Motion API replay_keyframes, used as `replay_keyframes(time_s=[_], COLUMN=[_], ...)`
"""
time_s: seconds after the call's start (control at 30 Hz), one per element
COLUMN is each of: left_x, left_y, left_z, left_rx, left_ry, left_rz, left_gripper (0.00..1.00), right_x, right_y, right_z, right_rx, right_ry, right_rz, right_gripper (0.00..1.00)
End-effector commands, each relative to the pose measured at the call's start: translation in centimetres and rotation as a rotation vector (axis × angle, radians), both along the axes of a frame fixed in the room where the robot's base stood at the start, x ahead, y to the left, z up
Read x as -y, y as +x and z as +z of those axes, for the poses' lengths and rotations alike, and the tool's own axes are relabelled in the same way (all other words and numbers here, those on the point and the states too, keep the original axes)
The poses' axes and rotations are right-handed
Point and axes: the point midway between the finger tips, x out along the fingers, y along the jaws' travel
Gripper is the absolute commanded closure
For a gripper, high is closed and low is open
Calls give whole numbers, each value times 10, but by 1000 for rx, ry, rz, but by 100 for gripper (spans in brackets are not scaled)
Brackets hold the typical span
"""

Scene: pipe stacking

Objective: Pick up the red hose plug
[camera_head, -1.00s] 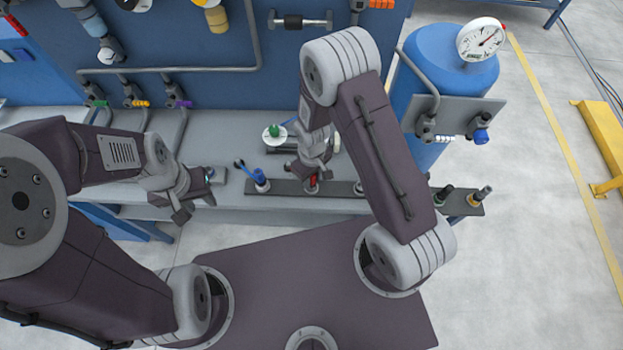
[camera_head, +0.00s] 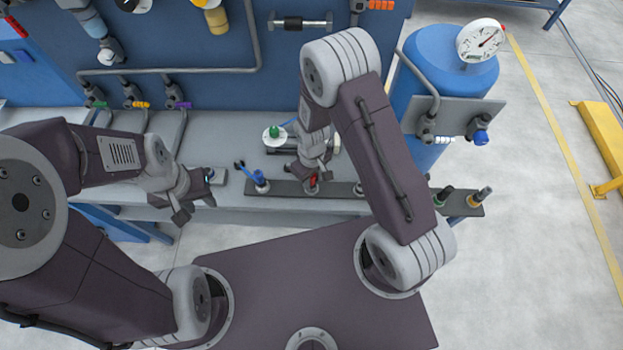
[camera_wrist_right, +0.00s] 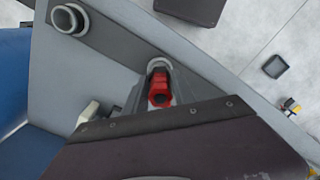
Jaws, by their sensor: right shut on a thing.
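The red hose plug (camera_wrist_right: 160,92) shows in the right wrist view, seen from above at its hexagonal end, beside a pale round socket or ring on a dark strip. In the head view the red plug (camera_head: 312,181) is mostly hidden by my right gripper. My right gripper (camera_head: 312,186) is shut on the plug, at the dark rack strip (camera_head: 340,190). I cannot tell whether the plug still sits in its holder. My left gripper (camera_head: 196,210) hangs left of the rack, near the bench edge, away from the plug; its jaw opening is unclear.
A blue-handled plug (camera_head: 259,180) stands on the strip left of my right gripper. A green knob (camera_head: 274,132) is behind. A blue tank (camera_head: 440,70) with a gauge (camera_head: 481,41) stands right.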

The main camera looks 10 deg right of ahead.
Motion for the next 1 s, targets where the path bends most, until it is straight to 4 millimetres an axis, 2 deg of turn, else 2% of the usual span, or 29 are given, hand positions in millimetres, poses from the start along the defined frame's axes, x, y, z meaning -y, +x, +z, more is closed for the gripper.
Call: replay_keyframes(time_s=[0.17,0.33,0.7,0.8,1.0], left_x=[0,0,0,0,0], left_y=[0,0,0,0,0], left_z=[-2,-6,-14,-39,-58], left_rx=[0,0,0,0,0], left_ry=[0,0,0,0,0], left_rz=[0,0,0,0,0], left_gripper=[64,64,64,64,64], right_x=[0,0,-4,-6,-5], right_y=[1,0,-94,-99,-111], right_z=[14,42,96,92,103], right_rx=[4,5,4,8,4], right_ry=[1,2,1,3,2], right_rz=[0,0,5,1,1], right_gripper=[100,100,100,100,100])
